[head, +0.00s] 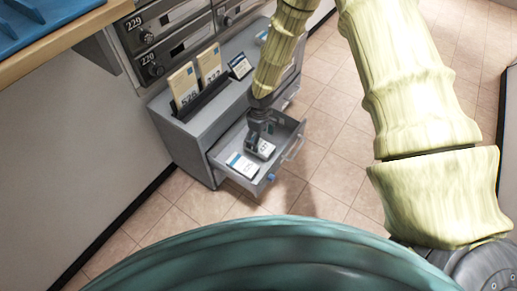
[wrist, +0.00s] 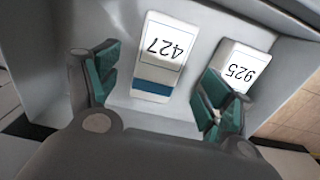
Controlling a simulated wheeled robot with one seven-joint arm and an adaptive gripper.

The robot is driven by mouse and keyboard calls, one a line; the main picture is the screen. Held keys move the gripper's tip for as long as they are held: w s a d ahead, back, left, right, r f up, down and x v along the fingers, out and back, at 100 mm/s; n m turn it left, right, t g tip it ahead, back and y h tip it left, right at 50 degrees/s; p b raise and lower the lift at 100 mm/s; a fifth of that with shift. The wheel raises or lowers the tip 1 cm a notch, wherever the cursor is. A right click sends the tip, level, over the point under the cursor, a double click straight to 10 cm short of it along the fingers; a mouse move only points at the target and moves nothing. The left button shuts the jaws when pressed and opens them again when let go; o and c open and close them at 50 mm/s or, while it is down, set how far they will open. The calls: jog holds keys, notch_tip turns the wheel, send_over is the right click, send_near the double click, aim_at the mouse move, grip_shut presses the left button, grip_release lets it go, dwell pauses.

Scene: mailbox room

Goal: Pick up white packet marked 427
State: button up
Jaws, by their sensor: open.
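In the wrist view, the white packet marked 427 (wrist: 160,50), with a blue band near its lower end, lies flat in a grey drawer. My gripper (wrist: 160,84) is open and empty, its green-padded fingers on either side of the packet's lower part. The right finger partly overlaps a second white packet marked 925 (wrist: 238,65). In the head view, my gripper (head: 259,137) reaches down into the open drawer (head: 219,148) over one of two white packets. The numbers there are too small to read surely. Contact with either packet cannot be told.
On the grey cabinet stand upright cream packets (head: 184,83) in a dark rack and a small dark sign (head: 240,66). Numbered mailboxes (head: 171,25) are behind. A wooden-edged counter (head: 60,43) is at upper left. Tiled floor lies clear right.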

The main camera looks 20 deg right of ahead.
notch_tip(320, 180, down, 5)
jog(key=shift+w+a+b, duration=0.1)
jog(key=shift+b, duration=1)
jog(key=c, duration=1.2)
